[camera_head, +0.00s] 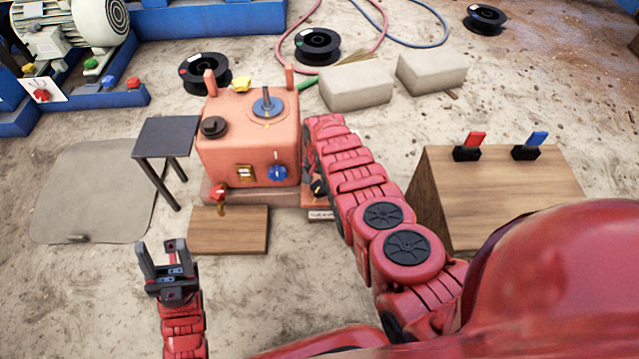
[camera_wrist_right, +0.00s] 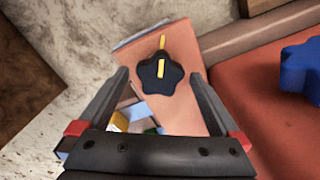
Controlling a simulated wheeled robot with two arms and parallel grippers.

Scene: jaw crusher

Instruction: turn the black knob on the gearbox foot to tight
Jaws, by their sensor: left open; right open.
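The black knob (camera_wrist_right: 160,76) is star-shaped with a yellow pointer line and sits on the orange gearbox foot (camera_wrist_right: 190,108). In the right wrist view the line runs nearly upright. My right gripper (camera_wrist_right: 159,72) is open, with one finger on each side of the knob in the picture. Gaps show on both sides; I cannot tell its height above the knob. In the head view the knob (camera_head: 318,187) is partly hidden by my right arm, beside the orange gearbox (camera_head: 245,150). My left gripper (camera_head: 162,252) is open and empty, low at the left.
A blue knob (camera_head: 277,172) is on the gearbox front, and it also shows in the right wrist view (camera_wrist_right: 303,68). A red-handled valve (camera_head: 217,193) is at the front left. A black stool (camera_head: 165,137) and wooden board (camera_head: 228,230) stand close. A wooden box (camera_head: 500,190) is at right.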

